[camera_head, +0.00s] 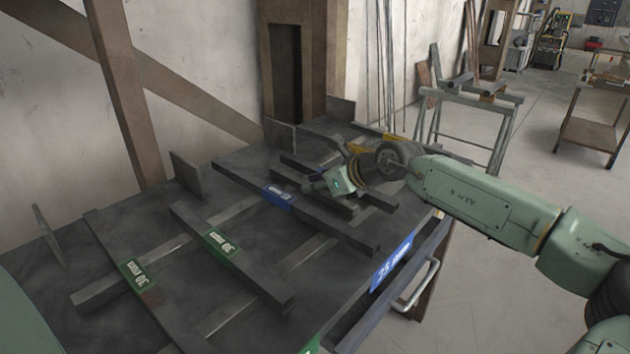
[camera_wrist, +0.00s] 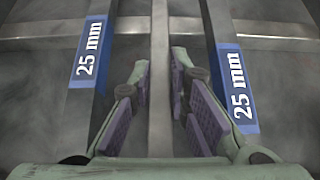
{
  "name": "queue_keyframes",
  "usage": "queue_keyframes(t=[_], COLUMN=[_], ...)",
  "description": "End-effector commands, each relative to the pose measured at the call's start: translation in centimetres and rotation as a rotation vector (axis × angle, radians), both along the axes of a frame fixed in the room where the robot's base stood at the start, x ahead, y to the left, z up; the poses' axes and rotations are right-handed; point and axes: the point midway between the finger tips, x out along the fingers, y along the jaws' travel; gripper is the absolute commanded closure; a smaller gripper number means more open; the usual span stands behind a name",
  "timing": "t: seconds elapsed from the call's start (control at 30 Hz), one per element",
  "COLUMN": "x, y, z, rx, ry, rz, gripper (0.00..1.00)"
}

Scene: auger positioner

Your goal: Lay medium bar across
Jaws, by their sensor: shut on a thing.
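Two darker bars with blue 25 mm labels lie to either side, one left (camera_wrist: 88,55) and one right (camera_wrist: 238,90). In the head view my gripper (camera_head: 338,184) is low over the far half of the dark table (camera_head: 60,285), among several dark bars. One blue-labelled bar (camera_head: 325,221) lies just left of it. The fingers and the held bar are partly hidden there by the wrist.
Two bars with green 30 mm labels, one nearer (camera_head: 120,255) and one farther (camera_head: 250,268), lie across light rails (camera_head: 235,312). Yellow labels (camera_head: 375,133) show at the far end. Upright plates (camera_head: 186,174) stand along the wall side. A blue 25 mm sign (camera_head: 393,262) marks the front edge.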

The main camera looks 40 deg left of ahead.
Motion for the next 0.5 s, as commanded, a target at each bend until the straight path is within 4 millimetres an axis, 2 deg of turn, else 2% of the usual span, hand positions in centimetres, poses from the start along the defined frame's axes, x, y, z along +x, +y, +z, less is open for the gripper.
queue_keyframes(t=[0.37, 0.4, 0.5], x=[0.03, 0.00, -0.01], y=[0.07, 0.00, 0.00], z=[-0.30, -0.39, -0.37], rx=[0.007, 0.002, 0.002], ry=[-0.003, -0.001, -0.001], rz=[0.000, 0.001, 0.001], gripper=[1.00, 0.81, 0.74])
